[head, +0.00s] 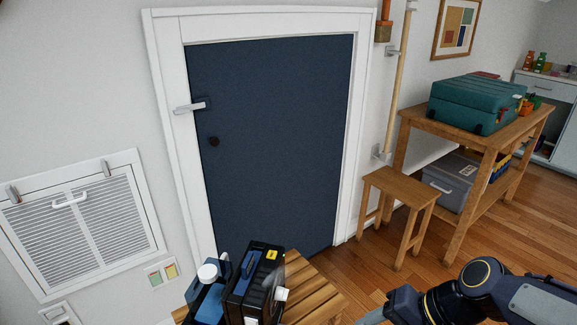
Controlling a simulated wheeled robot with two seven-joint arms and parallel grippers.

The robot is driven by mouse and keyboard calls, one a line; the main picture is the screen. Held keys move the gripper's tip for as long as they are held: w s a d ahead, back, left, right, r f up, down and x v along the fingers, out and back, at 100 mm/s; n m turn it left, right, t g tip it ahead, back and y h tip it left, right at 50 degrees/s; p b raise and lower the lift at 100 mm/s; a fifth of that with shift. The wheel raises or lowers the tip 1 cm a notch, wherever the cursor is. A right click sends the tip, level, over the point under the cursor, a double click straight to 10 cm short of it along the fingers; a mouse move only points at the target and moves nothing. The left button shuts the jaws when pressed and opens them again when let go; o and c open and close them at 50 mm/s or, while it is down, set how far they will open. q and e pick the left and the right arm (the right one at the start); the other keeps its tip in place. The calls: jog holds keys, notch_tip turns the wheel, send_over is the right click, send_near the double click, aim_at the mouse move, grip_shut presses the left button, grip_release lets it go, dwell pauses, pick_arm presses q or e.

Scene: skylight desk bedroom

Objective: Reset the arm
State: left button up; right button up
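My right arm (480,290) comes in at the lower right corner, dark with a yellow ring on a joint. It runs left and down to the bottom edge, where the picture cuts it off. I cannot make out its gripper fingers. My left arm and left gripper are not in view. No object is seen held.
A dark blue door (275,140) is shut in a white frame. A black case (255,285) stands on a slatted wooden surface (312,292) below it. A wooden stool (398,186) and a bench (420,118) with a teal case (475,104) stand right. Floor shows between.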

jog(key=s+d+r+n+t+h, duration=0.1)
jog(key=s+d+n+t+h, duration=0.25)
jog(key=s, duration=0.55)
notch_tip(320, 180, up, 17)
jog(key=p, duration=1.7)
jog(key=shift+d+r, duration=0.2)
jog(key=shift+d, duration=0.2)
